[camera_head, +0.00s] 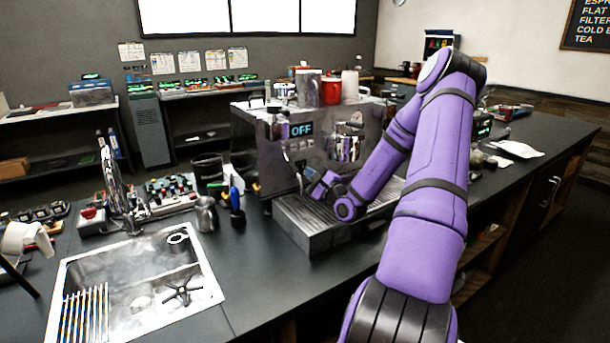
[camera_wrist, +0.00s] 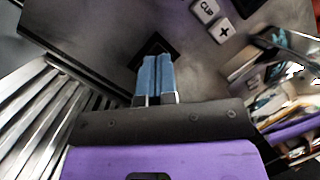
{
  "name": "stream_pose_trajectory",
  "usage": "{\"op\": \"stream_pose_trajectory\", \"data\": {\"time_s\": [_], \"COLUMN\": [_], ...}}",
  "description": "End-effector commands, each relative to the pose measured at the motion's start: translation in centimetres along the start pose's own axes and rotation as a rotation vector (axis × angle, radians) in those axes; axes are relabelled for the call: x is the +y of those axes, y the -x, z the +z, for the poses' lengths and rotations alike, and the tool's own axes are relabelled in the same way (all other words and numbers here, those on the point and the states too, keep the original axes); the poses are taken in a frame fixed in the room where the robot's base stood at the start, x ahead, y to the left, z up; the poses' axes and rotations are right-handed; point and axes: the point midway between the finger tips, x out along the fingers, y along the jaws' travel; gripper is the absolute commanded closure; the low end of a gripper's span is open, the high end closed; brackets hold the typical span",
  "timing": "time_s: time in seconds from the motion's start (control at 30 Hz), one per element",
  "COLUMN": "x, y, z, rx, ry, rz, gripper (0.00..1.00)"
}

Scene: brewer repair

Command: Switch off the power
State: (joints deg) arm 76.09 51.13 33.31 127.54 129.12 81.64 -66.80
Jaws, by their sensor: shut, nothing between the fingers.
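The brewer (camera_head: 275,150) is a metal machine on the counter, with a lit display (camera_head: 301,130) reading "OFF". My gripper (camera_head: 308,182) is low at the machine's front, above the drip tray (camera_head: 312,232). In the wrist view, my gripper's blue fingertips (camera_wrist: 156,60) are shut together, with nothing between them. They are at a dark square (camera_wrist: 153,42) on the front panel, which they partly cover. I cannot tell whether they touch it, or whether it is the power switch. Two pale buttons, one marked "+" (camera_wrist: 224,30), are further right.
Metal cups and a red can (camera_head: 331,92) stand on top of the machine. A sink (camera_head: 135,290), a metal pitcher (camera_head: 207,214) and a blue-handled tool (camera_head: 236,205) are to the left. My arm crosses the right side of the machine.

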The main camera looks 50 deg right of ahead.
Motion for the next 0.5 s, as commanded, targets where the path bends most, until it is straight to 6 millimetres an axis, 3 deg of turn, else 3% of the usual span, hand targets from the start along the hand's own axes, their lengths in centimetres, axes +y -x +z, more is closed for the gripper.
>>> {"op": "stream_pose_trajectory", "data": {"time_s": [0.5], "x": [-2.2], "y": [3.0], "z": [2.1], "rx": [0.001], "ry": [0.001], "rz": [0.001], "gripper": [1.00]}}
